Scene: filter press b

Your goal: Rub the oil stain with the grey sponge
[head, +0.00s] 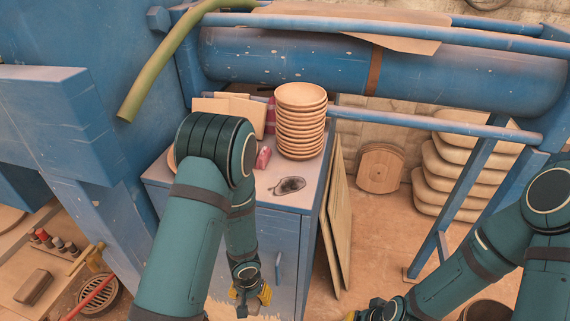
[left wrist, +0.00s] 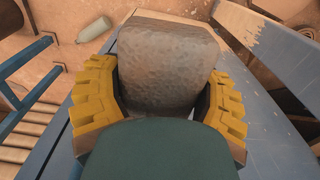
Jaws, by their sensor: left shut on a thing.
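The oil stain (head: 289,185) is a dark, irregular patch on the light top of the blue cabinet (head: 308,197), in front of a stack of bowls. My left gripper (head: 250,297) hangs low in front of the cabinet, below its top, partly behind my own arm. In the left wrist view its yellow fingers (left wrist: 165,90) are shut on the grey sponge (left wrist: 168,62), a rough block. The sponge is not clearly visible in the head view. My right gripper (head: 362,314) shows only partly at the bottom edge, so its jaws cannot be made out.
The stacked bowls (head: 301,118) and a small pink block (head: 263,157) stand on the cabinet top. A blue pipe (head: 400,122) crosses behind them. Boards (head: 338,225) lean against the cabinet's right side. A bottle (left wrist: 94,30) lies on the floor in the left wrist view.

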